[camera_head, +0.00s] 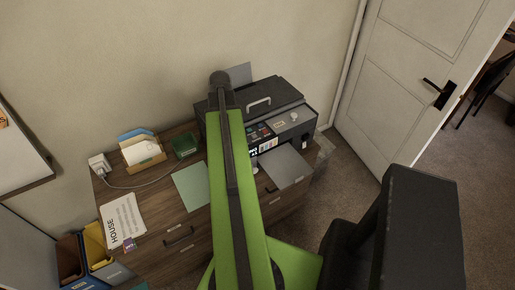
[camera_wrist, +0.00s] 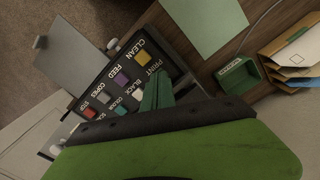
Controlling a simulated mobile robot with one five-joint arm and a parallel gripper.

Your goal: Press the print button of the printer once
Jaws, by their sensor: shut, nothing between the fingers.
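The dark printer (camera_head: 285,95) stands at the right end of the wooden desk, its button panel partly behind my arm in the head view. In the wrist view the printer's panel (camera_wrist: 122,68) shows several coloured buttons with labels. A yellow button (camera_wrist: 143,58) is by CLEAN, a purple button (camera_wrist: 121,79) by FEED and a white button (camera_wrist: 137,93) by BLACK. My gripper (camera_wrist: 160,78) is shut and empty, its green fingertips just below the PRINT label. They hide the print button. I cannot tell whether they touch it. The head view hides my gripper.
A grey paper tray (camera_head: 285,165) juts from the printer's front. A green sheet (camera_head: 192,186), a green box (camera_head: 185,145) and an envelope holder (camera_head: 143,155) lie to the left. A white door (camera_head: 415,75) is at right.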

